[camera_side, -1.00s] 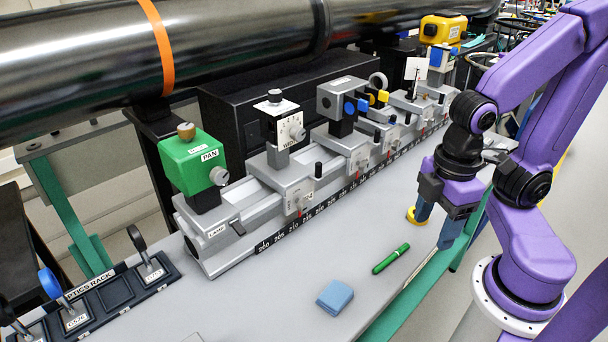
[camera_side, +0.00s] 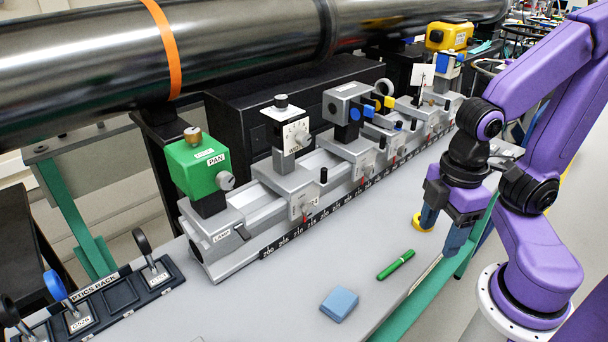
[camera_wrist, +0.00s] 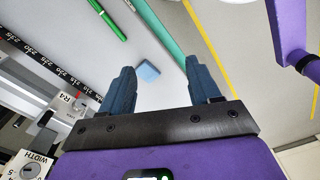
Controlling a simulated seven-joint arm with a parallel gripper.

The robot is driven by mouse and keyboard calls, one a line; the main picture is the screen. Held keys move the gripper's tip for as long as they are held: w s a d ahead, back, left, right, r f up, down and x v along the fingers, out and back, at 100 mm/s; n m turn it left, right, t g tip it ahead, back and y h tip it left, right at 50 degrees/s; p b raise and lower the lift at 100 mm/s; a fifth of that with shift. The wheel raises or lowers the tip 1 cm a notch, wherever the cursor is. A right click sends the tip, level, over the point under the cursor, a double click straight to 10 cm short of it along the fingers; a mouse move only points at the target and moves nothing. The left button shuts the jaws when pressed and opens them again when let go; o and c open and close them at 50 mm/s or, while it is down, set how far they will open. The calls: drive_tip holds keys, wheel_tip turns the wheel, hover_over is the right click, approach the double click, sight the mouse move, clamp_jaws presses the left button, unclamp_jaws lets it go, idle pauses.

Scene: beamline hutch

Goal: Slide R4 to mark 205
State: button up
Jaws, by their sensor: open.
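The R4 carrier, labelled in the wrist view (camera_wrist: 72,103), sits on the rail at the left. In the side view it appears to be the grey carrier (camera_side: 282,184) under the slit box with the white WIDTH face (camera_side: 296,136). A red pointer at its front meets the scale strip (camera_side: 330,203) somewhere near 210 to 215; I cannot read it exactly. A black-topped post stands on the carrier. My gripper (camera_side: 441,240) is open and empty, fingers down, over the bench front, right of R4 and apart from it. Its fingers also show in the wrist view (camera_wrist: 158,75).
The green PAN lamp (camera_side: 197,166) stands at the rail's left end. Another carrier with a grey box (camera_side: 348,103) stands right of R4. The optics rack (camera_side: 118,303) is front left.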

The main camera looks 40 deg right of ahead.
drive_tip(key=c, duration=0.4)
drive_tip(key=shift+o, duration=0.2)
wheel_tip(320, 180, up, 10)
drive_tip(key=r+m+t, duration=0.1)
drive_tip(key=m+t, duration=0.3)
drive_tip(key=m, duration=0.6)
hover_over(325, 169)
drive_tip(key=s+d, duration=0.1)
drive_tip(key=s, duration=0.5)
drive_tip(key=x, duration=1.7)
drive_tip(key=shift+w+a+f, duration=0.1)
drive_tip(key=shift+a+f, duration=0.05)
drive_tip(key=shift+f, duration=0.05)
clamp_jaws()
